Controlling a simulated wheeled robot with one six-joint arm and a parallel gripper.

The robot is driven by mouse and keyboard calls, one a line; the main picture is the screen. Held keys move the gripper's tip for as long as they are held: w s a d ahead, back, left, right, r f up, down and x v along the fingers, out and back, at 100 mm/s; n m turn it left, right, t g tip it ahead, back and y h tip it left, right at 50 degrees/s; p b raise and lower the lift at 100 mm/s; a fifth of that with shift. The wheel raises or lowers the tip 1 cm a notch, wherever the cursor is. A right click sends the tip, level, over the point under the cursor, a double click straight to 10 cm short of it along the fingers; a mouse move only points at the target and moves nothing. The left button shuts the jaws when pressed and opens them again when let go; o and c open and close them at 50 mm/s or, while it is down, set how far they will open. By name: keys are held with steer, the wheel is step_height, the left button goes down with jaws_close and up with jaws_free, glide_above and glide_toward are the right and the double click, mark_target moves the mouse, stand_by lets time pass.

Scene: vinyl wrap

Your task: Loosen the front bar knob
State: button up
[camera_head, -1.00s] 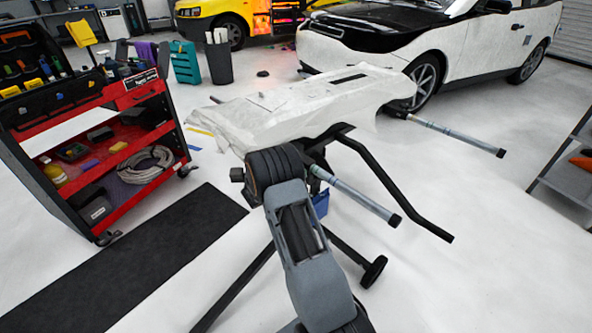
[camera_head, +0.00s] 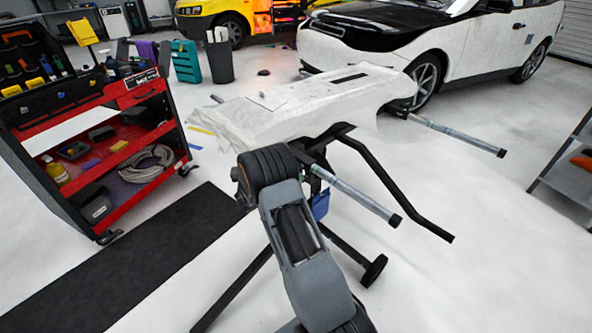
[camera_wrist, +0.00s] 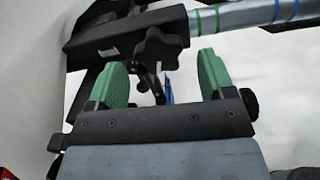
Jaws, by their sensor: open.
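The front bar knob (camera_wrist: 160,48) is a black star-shaped knob on the black clamp bracket in the wrist view. A grey bar (camera_wrist: 240,14) with green and blue bands runs right from that bracket. My gripper (camera_wrist: 160,78) has two green pads, open, one on each side below the knob. The knob appears just beyond and between the pad tips, and I cannot tell whether either touches it. In the head view the grey front bar (camera_head: 355,197) sticks out from the stand, and my arm hides the gripper and the knob.
A white-wrapped panel (camera_head: 300,105) lies on the stand. A bent black bar (camera_head: 395,185) and a second grey bar (camera_head: 455,134) stick out to the right. A red tool cart (camera_head: 135,98) stands left, beside a black mat (camera_head: 150,265).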

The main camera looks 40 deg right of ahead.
steer(key=s+a+p, duration=0.1)
steer(key=a, duration=1)
steer(key=shift+s, duration=0.3)
